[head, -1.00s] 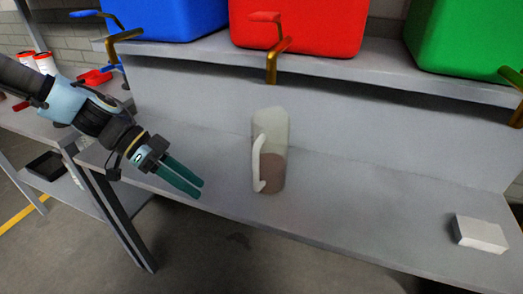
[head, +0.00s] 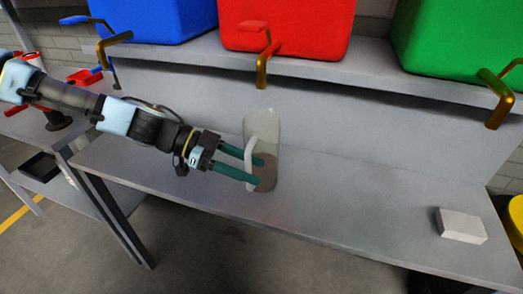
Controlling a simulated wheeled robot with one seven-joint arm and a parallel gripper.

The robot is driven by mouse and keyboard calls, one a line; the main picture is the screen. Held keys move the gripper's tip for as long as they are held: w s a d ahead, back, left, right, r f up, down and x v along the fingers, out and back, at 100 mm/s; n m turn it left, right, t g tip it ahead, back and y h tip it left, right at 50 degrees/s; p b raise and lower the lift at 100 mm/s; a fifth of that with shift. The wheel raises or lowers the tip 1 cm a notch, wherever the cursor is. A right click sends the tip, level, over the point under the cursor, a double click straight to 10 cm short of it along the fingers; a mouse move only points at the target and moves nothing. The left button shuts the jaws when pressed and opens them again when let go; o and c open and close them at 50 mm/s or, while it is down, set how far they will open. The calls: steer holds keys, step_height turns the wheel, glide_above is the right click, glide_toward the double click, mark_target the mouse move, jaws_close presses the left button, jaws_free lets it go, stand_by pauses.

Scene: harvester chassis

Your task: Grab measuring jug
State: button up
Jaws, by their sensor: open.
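The measuring jug (head: 263,130) is a clear, upright container with a white handle (head: 249,158) on its left side and a brownish lower part. The fingertips overlap the lower handle and lower body of the jug in the head view. One finger appears on the far side of the handle and the other on the near side. I cannot tell whether they touch it.
A blue tank (head: 165,18), a red tank (head: 290,28) and a green tank (head: 455,40) with taps sit on the shelf above. The red tank's tap (head: 261,65) hangs above the jug. A white block (head: 461,225) lies at right. The bench between is clear.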

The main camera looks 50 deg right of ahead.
steer(key=x, duration=0.2)
steer(key=shift+s+d+f, duration=0.15)
steer(key=shift+s+f, duration=0.05)
steer(key=shift+s, duration=0.1)
steer(key=shift+c, duration=0.3)
jaws_close()
stand_by(0.9)
